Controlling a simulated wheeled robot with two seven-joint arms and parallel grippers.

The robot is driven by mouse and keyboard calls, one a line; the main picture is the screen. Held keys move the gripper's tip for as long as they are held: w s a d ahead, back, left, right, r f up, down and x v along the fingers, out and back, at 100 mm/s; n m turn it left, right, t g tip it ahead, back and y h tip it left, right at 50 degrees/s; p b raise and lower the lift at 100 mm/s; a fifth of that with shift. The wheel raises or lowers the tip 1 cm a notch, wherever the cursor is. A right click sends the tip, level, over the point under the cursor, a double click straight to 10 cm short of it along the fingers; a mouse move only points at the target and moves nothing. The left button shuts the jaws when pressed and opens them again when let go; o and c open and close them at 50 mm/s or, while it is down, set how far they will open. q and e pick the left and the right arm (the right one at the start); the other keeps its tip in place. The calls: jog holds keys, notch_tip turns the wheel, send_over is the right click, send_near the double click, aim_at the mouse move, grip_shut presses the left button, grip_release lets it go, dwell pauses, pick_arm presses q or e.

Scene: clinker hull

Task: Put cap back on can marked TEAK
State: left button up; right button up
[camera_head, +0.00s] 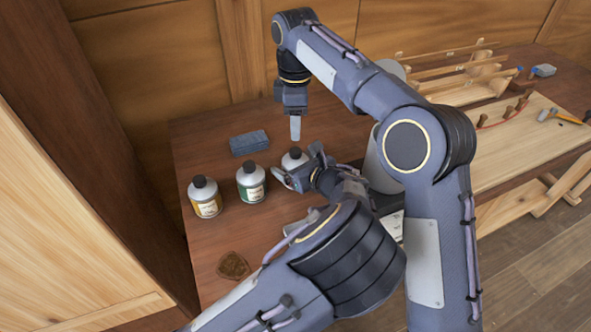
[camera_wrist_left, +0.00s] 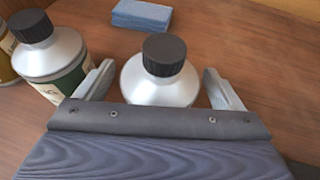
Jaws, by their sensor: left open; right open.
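Three metal cans with black caps stand upright on the bench. One has a yellow label (camera_head: 205,202) and one a green label (camera_head: 250,184); the third can (camera_wrist_left: 158,91) has its label hidden. I cannot read TEAK on any. A black cap (camera_wrist_left: 164,54) sits on top of the third can; how tightly, I cannot tell. My left gripper (camera_wrist_left: 160,80) is open, with one finger on each side of the third can; contact is unclear. My right gripper (camera_head: 295,130) is open, pointing down just above the third can's cap (camera_head: 294,153), apparently empty.
A blue-grey block (camera_head: 249,142) lies behind the cans. A brown patch or cloth (camera_head: 233,265) lies near the front. A wooden rack (camera_head: 470,82) and a pale board (camera_head: 520,140) are at the right. A wooden panel (camera_head: 60,200) rises close at left.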

aim_at(295, 151)
pick_arm(q)
grip_shut()
dwell(0.6)
dwell(0.4)
pick_arm(e)
jog(key=shift+f, duration=4)
